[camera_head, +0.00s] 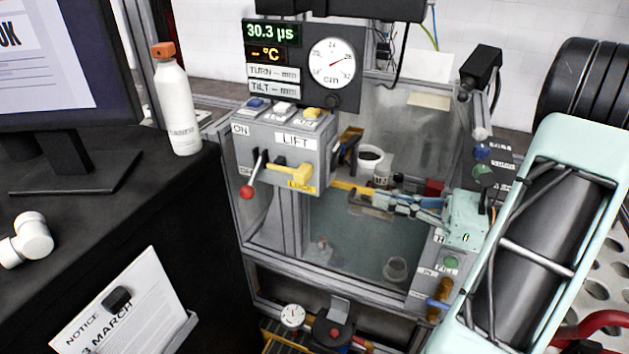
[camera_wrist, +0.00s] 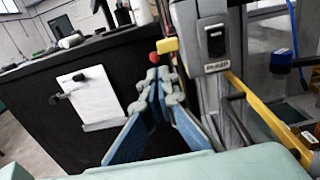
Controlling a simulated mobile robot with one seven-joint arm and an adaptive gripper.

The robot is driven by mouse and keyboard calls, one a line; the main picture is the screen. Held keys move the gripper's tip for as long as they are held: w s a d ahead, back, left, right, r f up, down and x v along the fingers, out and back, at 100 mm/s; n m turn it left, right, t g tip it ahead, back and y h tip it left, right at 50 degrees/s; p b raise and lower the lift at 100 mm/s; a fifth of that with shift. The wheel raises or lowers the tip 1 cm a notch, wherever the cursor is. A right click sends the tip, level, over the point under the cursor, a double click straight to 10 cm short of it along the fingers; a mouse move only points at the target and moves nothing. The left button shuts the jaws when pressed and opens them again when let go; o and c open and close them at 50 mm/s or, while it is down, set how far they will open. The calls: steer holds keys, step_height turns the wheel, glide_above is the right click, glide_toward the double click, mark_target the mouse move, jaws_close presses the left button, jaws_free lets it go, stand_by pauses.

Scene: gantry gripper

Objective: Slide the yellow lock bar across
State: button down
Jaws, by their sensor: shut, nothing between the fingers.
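The yellow lock bar (camera_head: 295,173) is on the front of the grey LIFT box, above a yellow LOCK label (camera_head: 301,186). In the wrist view a yellow block (camera_wrist: 167,46), probably the bar's end, shows just beyond my fingertips, beside a red knob (camera_wrist: 155,58). My gripper (camera_head: 358,198) is to the right of the bar and a little lower in the head view, pointing left. Its fingers are together and empty, also in the wrist view (camera_wrist: 158,74). It appears apart from the bar; the exact gap is unclear.
A yellow rail (camera_head: 345,186) runs behind my gripper. A white cup (camera_head: 372,160) stands inside the clear-walled frame. A black desk (camera_head: 190,215) stands left.

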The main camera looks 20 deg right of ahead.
mark_target(306, 178)
steer(key=p+x, duration=0.1)
steer(key=x, duration=1.2)
steer(key=shift+w+a+r, duration=0.15)
steer(key=shift+w+a, duration=0.05)
steer(key=shift+w, duration=0.15)
steer(key=x, duration=0.4)
steer(key=shift+w+a+p, duration=0.25)
steer(key=shift+p, duration=0.1)
steer(key=shift+d+r, duration=0.1)
